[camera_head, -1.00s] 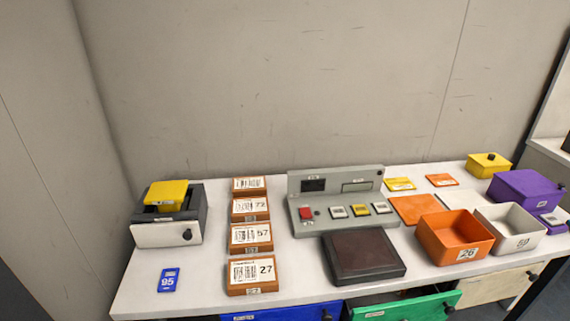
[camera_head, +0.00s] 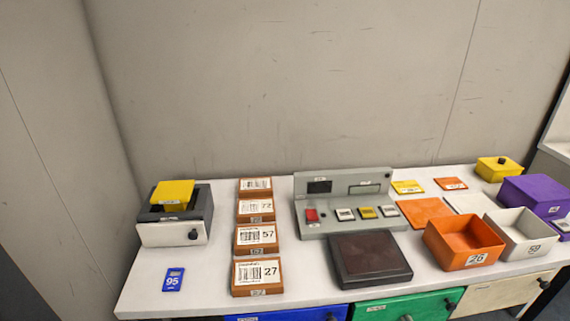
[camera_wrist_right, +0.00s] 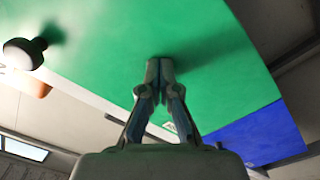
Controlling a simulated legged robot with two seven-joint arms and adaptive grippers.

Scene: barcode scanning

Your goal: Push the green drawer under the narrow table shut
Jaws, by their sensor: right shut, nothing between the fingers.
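The green drawer (camera_head: 385,308) sits under the front edge of the narrow table, and its interior does not show in the head view. Its front looks about in line with the drawers beside it. In the right wrist view the green front (camera_wrist_right: 120,50) fills much of the picture, with its round knob (camera_wrist_right: 22,52) at the left. My right gripper (camera_wrist_right: 160,66) is shut and empty, its fingertips at the green front, apparently touching it. Only a small part of my right gripper (camera_head: 407,318) shows at the bottom of the head view. My left gripper is not in view.
A blue drawer (camera_head: 285,316) and a cream drawer (camera_head: 505,294) flank the green one. The blue one also shows in the wrist view (camera_wrist_right: 255,135). A dark pad (camera_head: 370,258), an orange bin (camera_head: 463,255) and barcode boxes (camera_head: 257,273) stand on the table above.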

